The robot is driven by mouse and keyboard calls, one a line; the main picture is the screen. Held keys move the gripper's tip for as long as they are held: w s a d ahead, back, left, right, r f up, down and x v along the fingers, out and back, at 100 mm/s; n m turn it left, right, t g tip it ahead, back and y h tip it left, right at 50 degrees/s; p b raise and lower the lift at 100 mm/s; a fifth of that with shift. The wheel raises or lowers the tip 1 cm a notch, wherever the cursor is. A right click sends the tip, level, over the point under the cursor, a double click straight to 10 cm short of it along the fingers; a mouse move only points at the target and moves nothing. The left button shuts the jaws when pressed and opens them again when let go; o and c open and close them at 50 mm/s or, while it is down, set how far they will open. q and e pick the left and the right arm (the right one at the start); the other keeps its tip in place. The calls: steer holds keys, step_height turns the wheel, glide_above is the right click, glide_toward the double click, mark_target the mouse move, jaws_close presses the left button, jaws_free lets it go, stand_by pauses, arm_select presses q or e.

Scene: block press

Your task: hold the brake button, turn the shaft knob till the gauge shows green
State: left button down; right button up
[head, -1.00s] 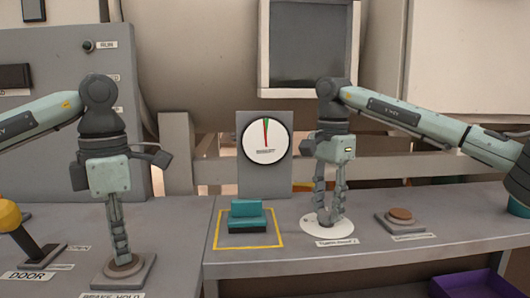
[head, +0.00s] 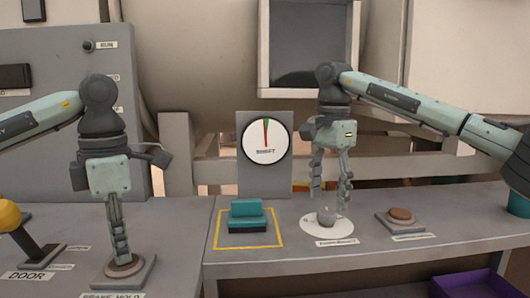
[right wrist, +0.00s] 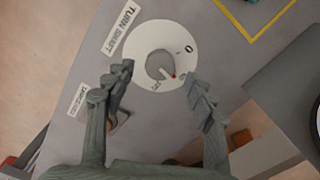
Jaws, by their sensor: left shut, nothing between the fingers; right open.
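My left gripper (head: 122,258) is shut and points straight down, its tips on the brown brake button (head: 112,269), whose top they partly cover. The label in front reads BRAKE HOLD. My right gripper (head: 330,204) is open just above the grey shaft knob (head: 327,216) and apart from it. In the right wrist view the knob (right wrist: 157,64) sits on a white dial (right wrist: 147,38) between the spread fingers; a red mark shows at its edge. The round gauge (head: 279,145) has a narrow green sector at the top; its red needle points almost straight up, at or beside the green.
A teal block (head: 247,211) sits inside a yellow outline between the arms. A brown button (head: 401,214) on a square base lies right of the dial. A yellow-knobbed DOOR lever (head: 40,246) stands at the left. A purple bin (head: 478,286) is at lower right.

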steer(key=shift+r, duration=2.6)
arm_select(q)
steer(key=shift+r, duration=2.95)
